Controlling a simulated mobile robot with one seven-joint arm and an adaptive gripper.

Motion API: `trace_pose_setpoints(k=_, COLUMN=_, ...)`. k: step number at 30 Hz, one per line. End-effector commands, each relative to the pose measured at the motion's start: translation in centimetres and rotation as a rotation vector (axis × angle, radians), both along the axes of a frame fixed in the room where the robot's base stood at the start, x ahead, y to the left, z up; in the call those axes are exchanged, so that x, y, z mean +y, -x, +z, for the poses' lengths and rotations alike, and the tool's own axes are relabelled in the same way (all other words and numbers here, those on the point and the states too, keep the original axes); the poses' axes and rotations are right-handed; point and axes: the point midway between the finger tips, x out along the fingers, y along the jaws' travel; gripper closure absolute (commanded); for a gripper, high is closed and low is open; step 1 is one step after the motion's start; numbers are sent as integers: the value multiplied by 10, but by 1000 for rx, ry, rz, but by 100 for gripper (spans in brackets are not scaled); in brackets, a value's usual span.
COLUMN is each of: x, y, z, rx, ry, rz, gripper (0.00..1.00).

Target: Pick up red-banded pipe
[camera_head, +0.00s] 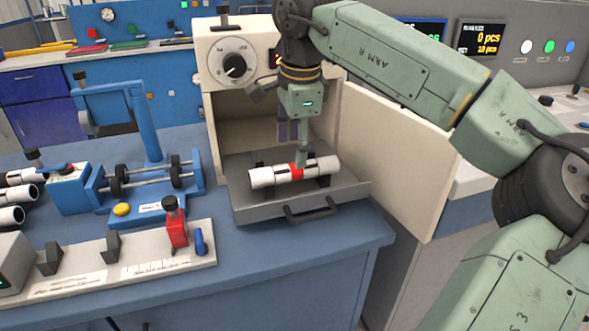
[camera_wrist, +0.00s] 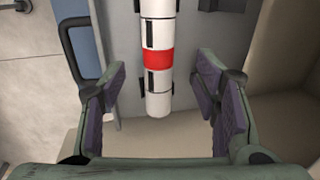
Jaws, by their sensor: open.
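The red-banded pipe (camera_head: 272,175) is white with a red ring near its middle and lies across dark supports on a grey tray (camera_head: 245,212) at the front of a cream oven-like box. In the wrist view the pipe (camera_wrist: 159,75) runs up from the middle toward the top edge. My gripper (camera_head: 294,150) points down over the tray, with one finger in front of the pipe by the red band. In the wrist view my gripper (camera_wrist: 160,95) is open, its purple-padded fingers on either side of the pipe's near end, with gaps between. The exact height above the pipe is hard to tell.
The cream box (camera_head: 216,110) has a dial and an open door (camera_head: 395,150) at right. The tray has a front handle (camera_head: 312,212). A blue fixture (camera_head: 150,180) and several white pipes (camera_head: 12,217) stand at left on the blue bench (camera_head: 290,265).

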Motion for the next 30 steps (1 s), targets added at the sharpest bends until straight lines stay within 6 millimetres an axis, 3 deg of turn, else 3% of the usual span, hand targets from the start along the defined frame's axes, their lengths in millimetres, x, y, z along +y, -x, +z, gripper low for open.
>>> trace_pose_setpoints(k=5, x=0, y=-2, z=-13, rx=0, ry=-1, rz=0, gripper=44)
trace_pose_setpoints(k=15, x=0, y=-8, z=-57, rx=1, ry=-2, rz=3, gripper=44)
trace_pose_setpoints(k=24, x=0, y=-9, z=-61, rx=-1, ry=-2, rz=1, gripper=45)
trace_pose_setpoints(k=30, x=0, y=-9, z=-61, rx=-1, ry=-2, rz=1, gripper=58)
